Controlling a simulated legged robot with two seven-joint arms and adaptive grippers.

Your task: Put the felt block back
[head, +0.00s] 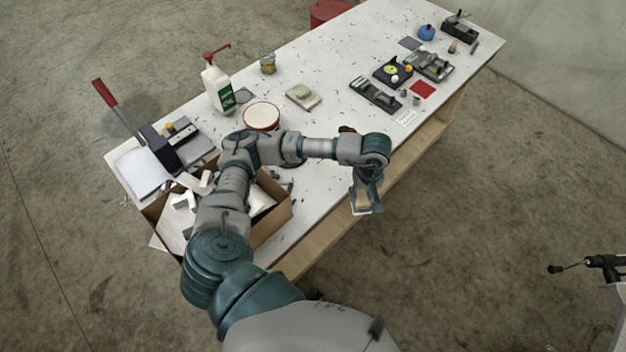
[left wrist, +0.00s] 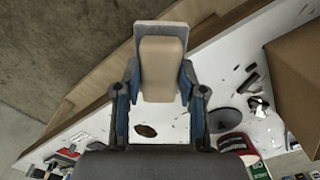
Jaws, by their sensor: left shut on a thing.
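The felt block (left wrist: 162,68) has a beige body with a grey layer along its far edge. My left gripper (left wrist: 160,88) is shut on it, with one blue-lined finger on each side. In the head view the left gripper (head: 366,188) hangs at the table's near long edge, with the block (head: 362,203) under it, partly hidden by the fingers. I cannot tell how high it is above the tabletop. My right gripper is not in view.
The white table (head: 325,75) holds a pump bottle (head: 220,90), a red-rimmed tub (head: 261,116), a jar (head: 268,64) and a beige block (head: 303,96). Hand planes (head: 375,95), a red square (head: 422,90) and a grey square (head: 410,43) lie farther right. A cardboard box (head: 272,222) stands left.

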